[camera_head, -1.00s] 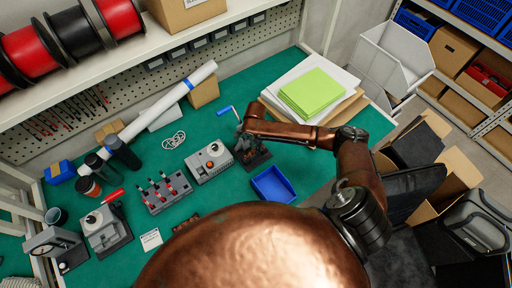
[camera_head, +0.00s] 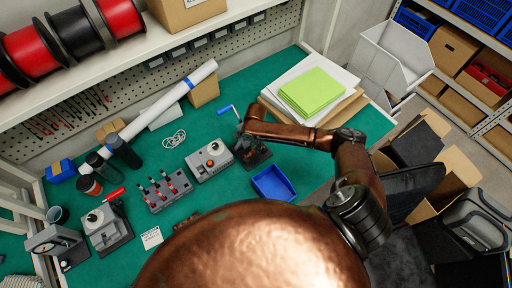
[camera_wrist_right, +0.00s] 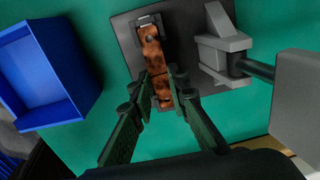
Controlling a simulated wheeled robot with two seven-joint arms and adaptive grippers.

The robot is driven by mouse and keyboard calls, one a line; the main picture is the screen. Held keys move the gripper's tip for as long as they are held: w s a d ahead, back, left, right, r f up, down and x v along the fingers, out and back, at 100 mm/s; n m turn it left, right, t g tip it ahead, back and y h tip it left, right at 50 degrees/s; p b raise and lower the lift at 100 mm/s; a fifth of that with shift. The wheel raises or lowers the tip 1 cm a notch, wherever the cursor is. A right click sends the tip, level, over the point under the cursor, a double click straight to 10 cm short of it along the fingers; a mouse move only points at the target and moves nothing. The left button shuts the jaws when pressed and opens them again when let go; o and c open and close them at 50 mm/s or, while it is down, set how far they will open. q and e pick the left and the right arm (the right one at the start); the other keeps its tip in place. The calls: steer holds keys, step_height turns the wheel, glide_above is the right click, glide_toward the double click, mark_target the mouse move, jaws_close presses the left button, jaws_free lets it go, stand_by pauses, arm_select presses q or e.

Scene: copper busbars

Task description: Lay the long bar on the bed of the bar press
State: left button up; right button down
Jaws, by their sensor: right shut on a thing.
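The long bar (camera_wrist_right: 153,50) is a brown, mottled copper strip. In the right wrist view it lies lengthwise along the dark grey bed (camera_wrist_right: 126,36) of the bar press, in line with a small grey block at its far end. My right gripper (camera_wrist_right: 161,84) is shut on the near part of the bar, one finger on each side. Whether the bar's underside fully touches the bed I cannot tell. In the head view the bar press (camera_head: 259,157) stands under my right gripper (camera_head: 241,138), which hides much of it. My left gripper is not in view.
A blue crank handle (camera_head: 226,109) rises beside the press. A blue tray (camera_head: 273,183) lies in front of it. A grey box with a knob (camera_head: 209,161) and a block with red-tipped pins (camera_head: 167,190) stand to the left. Green sheets (camera_head: 312,92) are stacked behind right.

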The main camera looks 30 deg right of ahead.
steer(key=c, duration=1.8)
jaws_free()
steer(key=shift+o, duration=0.2)
steer(key=shift+r, duration=0.1)
steer(key=shift+r+p, duration=1.45)
steer(key=shift+p, duration=1.05)
step_height(320, 180, up, 10)
steer(key=p, duration=1.2)
steer(key=shift+p, duration=0.35)
